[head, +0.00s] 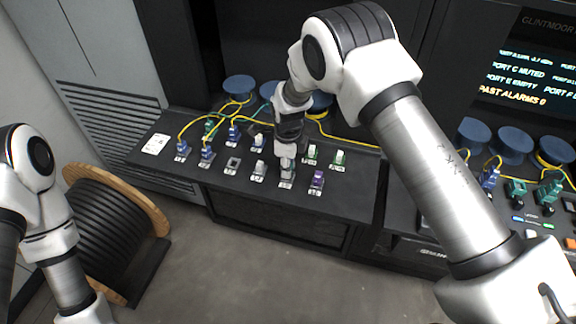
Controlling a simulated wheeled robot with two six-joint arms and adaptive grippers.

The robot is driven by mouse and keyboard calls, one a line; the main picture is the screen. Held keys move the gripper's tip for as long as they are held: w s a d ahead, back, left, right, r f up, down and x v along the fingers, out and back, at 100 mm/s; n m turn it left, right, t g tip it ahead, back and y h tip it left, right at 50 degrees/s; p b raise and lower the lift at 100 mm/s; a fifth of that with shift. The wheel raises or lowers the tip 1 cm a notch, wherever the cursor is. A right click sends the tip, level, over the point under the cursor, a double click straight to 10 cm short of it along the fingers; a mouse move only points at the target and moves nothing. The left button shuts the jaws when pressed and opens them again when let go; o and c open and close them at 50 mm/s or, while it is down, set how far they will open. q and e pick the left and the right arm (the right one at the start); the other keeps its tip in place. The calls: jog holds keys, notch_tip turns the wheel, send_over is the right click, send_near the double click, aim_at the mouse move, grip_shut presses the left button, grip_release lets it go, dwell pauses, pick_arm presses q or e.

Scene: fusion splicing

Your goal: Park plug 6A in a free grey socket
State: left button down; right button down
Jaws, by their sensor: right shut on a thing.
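My right gripper (286,158) points down over the dark bench panel and is shut on a small pale green plug (287,168). The plug is at a front-row socket place, mostly hidden by the fingers. I cannot read its label or tell whether it is seated. A grey square socket with a dark, empty opening (233,164) is in the front row, left of the gripper. A grey fitting (259,170) stands between them. My left arm shows at the left edge, but its gripper is out of the frame.
Blue plugs (206,154) with yellow cables stand left on the panel (356,190). A purple plug (317,180) and pale green fittings (338,158) stand close right of the gripper. Blue spools (239,86) line the back. A cable drum (110,220) stands on the floor.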

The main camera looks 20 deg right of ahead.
jog(key=shift+f+b, duration=0.5)
jog(key=shift+f, duration=0.05)
dwell(0.4)
jog(key=c, duration=0.8)
grip_release()
jog(key=shift+r, duration=0.15)
notch_tip(320, 180, up, 12)
jog(key=shift+f, duration=0.1)
